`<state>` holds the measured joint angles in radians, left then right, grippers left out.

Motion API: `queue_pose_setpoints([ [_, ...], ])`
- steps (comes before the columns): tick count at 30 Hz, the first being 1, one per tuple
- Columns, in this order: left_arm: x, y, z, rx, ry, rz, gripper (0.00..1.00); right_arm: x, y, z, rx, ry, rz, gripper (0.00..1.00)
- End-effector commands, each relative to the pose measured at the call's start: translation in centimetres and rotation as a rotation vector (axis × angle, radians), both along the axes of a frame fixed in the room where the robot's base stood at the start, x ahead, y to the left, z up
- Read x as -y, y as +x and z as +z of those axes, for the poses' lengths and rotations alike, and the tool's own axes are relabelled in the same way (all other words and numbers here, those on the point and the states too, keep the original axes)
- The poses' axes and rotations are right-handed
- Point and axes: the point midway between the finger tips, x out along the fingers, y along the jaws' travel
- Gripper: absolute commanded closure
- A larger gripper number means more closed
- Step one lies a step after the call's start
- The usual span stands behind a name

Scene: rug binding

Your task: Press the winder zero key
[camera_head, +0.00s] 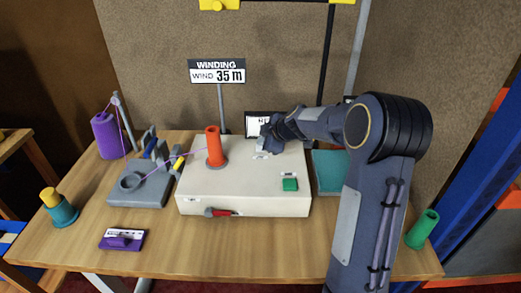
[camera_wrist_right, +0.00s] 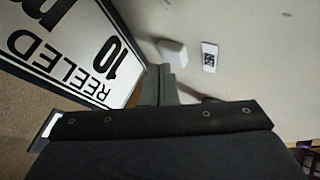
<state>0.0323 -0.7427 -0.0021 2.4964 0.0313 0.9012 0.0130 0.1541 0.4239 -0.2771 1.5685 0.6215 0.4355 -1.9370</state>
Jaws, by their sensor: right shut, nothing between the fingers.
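The winder (camera_head: 240,190) is a cream box on the table, with an orange spool (camera_head: 215,147) upright on top. My right gripper (camera_head: 267,146) is shut and empty over its back right part, in front of the display (camera_head: 252,121). In the right wrist view, a small white key (camera_wrist_right: 172,51) stands on the cream top just beyond the shut fingertips (camera_wrist_right: 165,75). A small dark-printed label (camera_wrist_right: 209,57) lies beside it, too small to read surely. I cannot tell whether the fingers touch the key. The display (camera_wrist_right: 70,45) reads "REELED 10 m". My left gripper is out of view.
A green button (camera_head: 290,184) and a red lever (camera_head: 220,212) are on the winder. A sign (camera_head: 217,72) reads "WIND 35 m". A grey guide unit (camera_head: 140,186) and purple yarn cone (camera_head: 108,136) stand left.

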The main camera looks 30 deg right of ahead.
Motion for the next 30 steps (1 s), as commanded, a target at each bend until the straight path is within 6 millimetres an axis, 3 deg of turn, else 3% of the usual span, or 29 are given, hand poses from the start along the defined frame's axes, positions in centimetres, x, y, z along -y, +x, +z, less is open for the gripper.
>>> queue_pose_setpoints([
  [30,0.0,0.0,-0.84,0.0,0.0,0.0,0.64,-0.02,0.01,-0.52,0.001,0.001,0.001,1.0],
])
